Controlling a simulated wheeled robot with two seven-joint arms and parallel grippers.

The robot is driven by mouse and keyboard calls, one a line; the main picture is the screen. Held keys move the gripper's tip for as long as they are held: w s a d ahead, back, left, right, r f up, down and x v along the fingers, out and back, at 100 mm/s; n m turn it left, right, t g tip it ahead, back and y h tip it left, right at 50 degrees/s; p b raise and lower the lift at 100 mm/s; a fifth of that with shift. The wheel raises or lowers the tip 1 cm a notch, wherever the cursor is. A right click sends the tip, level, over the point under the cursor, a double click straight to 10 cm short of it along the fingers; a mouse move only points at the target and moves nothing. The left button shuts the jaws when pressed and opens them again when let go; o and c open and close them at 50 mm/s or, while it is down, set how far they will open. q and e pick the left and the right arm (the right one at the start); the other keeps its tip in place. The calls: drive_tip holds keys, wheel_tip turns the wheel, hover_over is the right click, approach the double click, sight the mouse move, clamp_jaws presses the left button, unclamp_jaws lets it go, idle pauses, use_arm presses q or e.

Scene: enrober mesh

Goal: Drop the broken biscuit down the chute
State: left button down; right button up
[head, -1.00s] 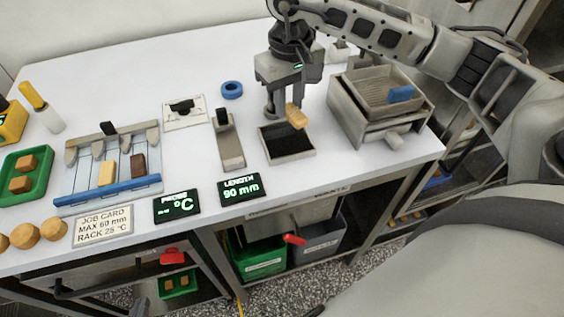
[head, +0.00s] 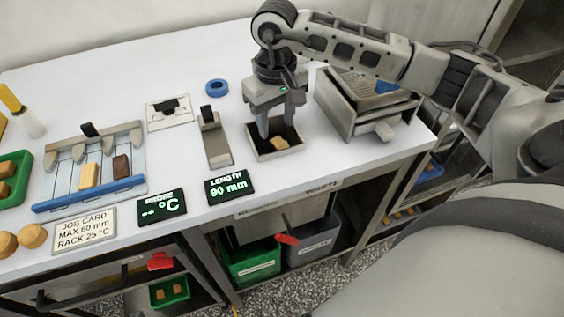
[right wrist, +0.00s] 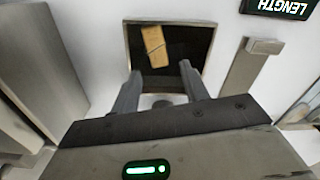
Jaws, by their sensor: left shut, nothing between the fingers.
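The broken biscuit (head: 280,143) is a golden piece inside the dark square opening of the chute (head: 262,157). In the right wrist view the biscuit (right wrist: 154,46) lies beyond my fingertips, within the chute's metal rim (right wrist: 128,50), with a dark line across it. I cannot tell whether it is resting or falling. My right gripper (head: 278,134) points down over the chute. In the right wrist view its fingers (right wrist: 158,76) are apart with nothing between them. My left gripper is not in view.
A grey box with a mesh tray (head: 345,110) stands right of the chute. A flat metal gauge (head: 216,145) and the length display (head: 228,187) are to its left. A biscuit rack (head: 60,185) stands further left. Bins (head: 250,262) sit below the table.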

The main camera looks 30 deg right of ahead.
use_arm(q)
drive_tip(key=shift+w+r, duration=0.1)
drive_tip(key=shift+w, duration=0.05)
use_arm(e)
drive_tip(key=shift+d, duration=0.15)
drive_tip(key=shift+w+r, duration=0.1)
drive_tip(key=shift+r, duration=0.1)
use_arm(q)
drive_tip(key=shift+s+f, duration=0.25)
drive_tip(key=shift+f, duration=0.1)
use_arm(e)
wheel_tip(320, 180, up, 16)
drive_tip(key=shift+f, duration=0.25)
use_arm(q)
drive_tip(key=shift+r, duration=0.1)
